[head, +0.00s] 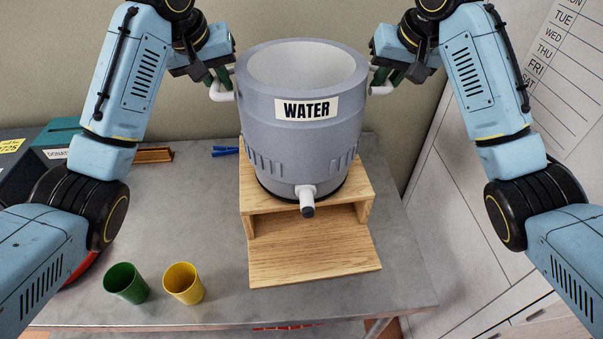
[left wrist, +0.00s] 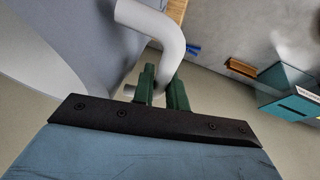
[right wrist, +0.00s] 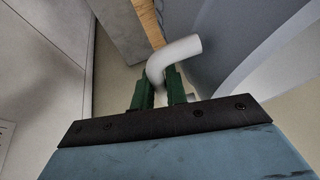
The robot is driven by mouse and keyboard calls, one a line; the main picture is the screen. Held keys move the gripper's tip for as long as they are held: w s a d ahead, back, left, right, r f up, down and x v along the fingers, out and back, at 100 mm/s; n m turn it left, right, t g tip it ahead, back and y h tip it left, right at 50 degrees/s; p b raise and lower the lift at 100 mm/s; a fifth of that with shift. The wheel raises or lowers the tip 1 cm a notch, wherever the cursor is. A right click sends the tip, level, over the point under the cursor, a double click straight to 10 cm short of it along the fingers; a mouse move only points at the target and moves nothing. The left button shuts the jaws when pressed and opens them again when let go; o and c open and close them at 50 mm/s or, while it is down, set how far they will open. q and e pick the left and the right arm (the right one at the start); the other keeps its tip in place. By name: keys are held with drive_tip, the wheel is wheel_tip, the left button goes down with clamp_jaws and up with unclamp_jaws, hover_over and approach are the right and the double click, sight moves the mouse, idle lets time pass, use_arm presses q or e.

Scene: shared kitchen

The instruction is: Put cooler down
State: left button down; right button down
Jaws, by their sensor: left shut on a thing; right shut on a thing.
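The grey cooler (head: 300,135) with a WATER label and a white spigot (head: 307,198) is upright at the wooden stand (head: 310,258). Its base overlaps the stand's upper shelf; I cannot tell whether it touches. My left gripper (head: 222,82) is shut on the cooler's white left handle (head: 222,94), and the handle between its green fingers also shows in the left wrist view (left wrist: 160,30). My right gripper (head: 382,80) is shut on the white right handle (head: 382,90), which also shows in the right wrist view (right wrist: 175,55). The cooler's open top faces up.
A green cup (head: 126,284) and a yellow cup (head: 184,284) stand on the grey table (head: 205,215) at front left. A teal donation box (head: 57,137), a brown wooden item (head: 153,155) and a blue clip (head: 226,151) are at back left. White cabinets (head: 465,235) are at right.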

use_arm(q)
drive_tip(key=shift+f+b, duration=0.1)
drive_tip(key=shift+b, duration=0.2)
use_arm(e)
drive_tip(key=shift+f, duration=0.1)
use_arm(q)
drive_tip(key=c, duration=1.8)
unclamp_jaws()
drive_tip(key=shift+f, duration=0.3)
use_arm(e)
drive_tip(key=c, duration=1.8)
unclamp_jaws()
drive_tip(key=shift+f, duration=0.25)
use_arm(q)
drive_tip(key=o, duration=0.4)
drive_tip(key=shift+s+r, duration=0.15)
drive_tip(key=shift+s, duration=0.1)
use_arm(e)
drive_tip(key=o, duration=0.4)
drive_tip(key=shift+s+r, duration=0.15)
drive_tip(key=shift+s, duration=0.1)
use_arm(q)
drive_tip(key=shift+w, duration=0.1)
use_arm(e)
drive_tip(key=shift+w, duration=0.1)
